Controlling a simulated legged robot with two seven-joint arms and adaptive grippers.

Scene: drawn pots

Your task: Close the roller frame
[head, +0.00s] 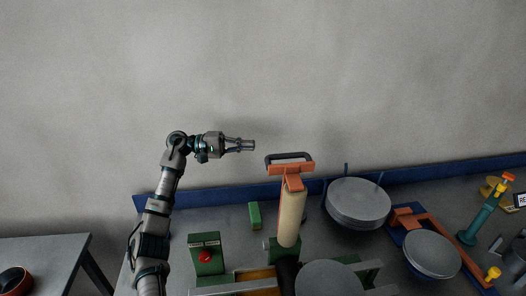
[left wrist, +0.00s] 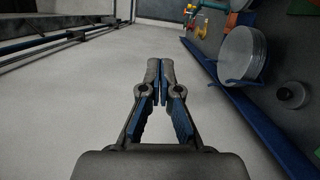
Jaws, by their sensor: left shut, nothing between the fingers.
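The roller frame (head: 290,178) seems to be the orange bracket with a dark handle on top of an upright cream roller (head: 291,218). The roller rises from the bench in the middle of the head view, and its lower end is partly hidden. My left gripper (head: 253,145) is above the bench, to the left of the dark handle and a little higher in the picture, apart from it. Its fingers are shut and empty; they also show together in the left wrist view (left wrist: 160,75). My right gripper is not in view.
A green box with a red button (head: 205,255) stands left of the roller. Grey round discs (head: 358,203) lie to its right, with another disc (head: 432,254) by an orange frame. A teal post (head: 484,215) stands farther right. A blue rail (head: 240,194) runs along the wall.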

